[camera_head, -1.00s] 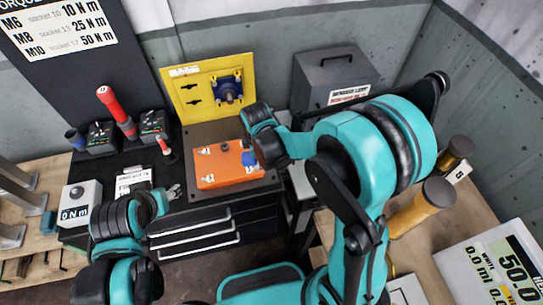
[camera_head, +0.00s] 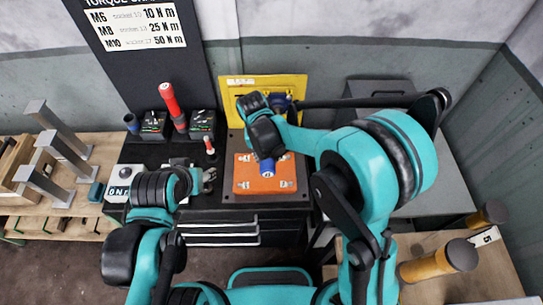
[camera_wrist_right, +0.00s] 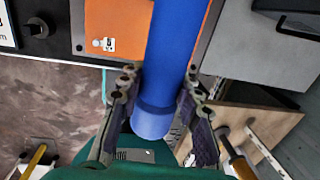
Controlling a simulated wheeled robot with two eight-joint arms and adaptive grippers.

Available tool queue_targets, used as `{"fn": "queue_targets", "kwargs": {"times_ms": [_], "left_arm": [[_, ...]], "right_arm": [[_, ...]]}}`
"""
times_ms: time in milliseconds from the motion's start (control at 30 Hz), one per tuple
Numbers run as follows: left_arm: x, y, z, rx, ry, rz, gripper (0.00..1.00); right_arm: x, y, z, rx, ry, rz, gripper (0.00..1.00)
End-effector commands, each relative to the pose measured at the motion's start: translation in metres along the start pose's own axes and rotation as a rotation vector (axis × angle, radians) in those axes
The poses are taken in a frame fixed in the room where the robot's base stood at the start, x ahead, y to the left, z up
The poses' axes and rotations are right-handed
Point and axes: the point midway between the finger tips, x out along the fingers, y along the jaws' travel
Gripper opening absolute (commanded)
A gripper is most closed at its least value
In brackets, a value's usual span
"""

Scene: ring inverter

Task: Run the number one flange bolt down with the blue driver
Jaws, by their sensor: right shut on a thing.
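The blue driver (camera_head: 267,168) is held in my right gripper (camera_head: 264,145), over the middle of the orange plate (camera_head: 245,184). In the right wrist view the driver (camera_wrist_right: 172,60) runs between the two fingers of my right gripper (camera_wrist_right: 160,85), which touch its sides. White number labels and small bolts sit near the plate's corners; one bolt (camera_wrist_right: 98,43) with its label shows left of the driver in the wrist view. The driver's working end is hidden, and I cannot read which bolt is number one. My left gripper (camera_head: 208,178) is left of the plate, its fingers too small to judge.
A yellow panel (camera_head: 240,85) stands behind the plate. A red-handled tool (camera_head: 170,100) and black charger-like boxes (camera_head: 153,122) stand at the back left. A grey box (camera_head: 385,92) is at the back right.

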Motion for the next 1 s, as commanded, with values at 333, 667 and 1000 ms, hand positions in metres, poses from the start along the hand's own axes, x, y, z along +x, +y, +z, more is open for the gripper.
{"fn": "queue_targets", "kwargs": {"times_ms": [333, 667, 1000], "left_arm": [[0.002, 0.000, 0.001, 0.000, 0.000, 0.000, 0.49], [0.005, 0.000, 0.004, 0.000, 0.000, 0.000, 0.49], [0.008, 0.000, 0.006, 0.000, 0.000, 0.000, 0.49]], "right_arm": [[0.001, 0.000, -0.001, 0.001, -0.001, 0.001, 0.00], [0.001, -0.001, 0.018, 0.004, -0.001, 0.003, 0.00], [0.002, -0.001, 0.048, 0.004, -0.001, 0.003, 0.00]]}}
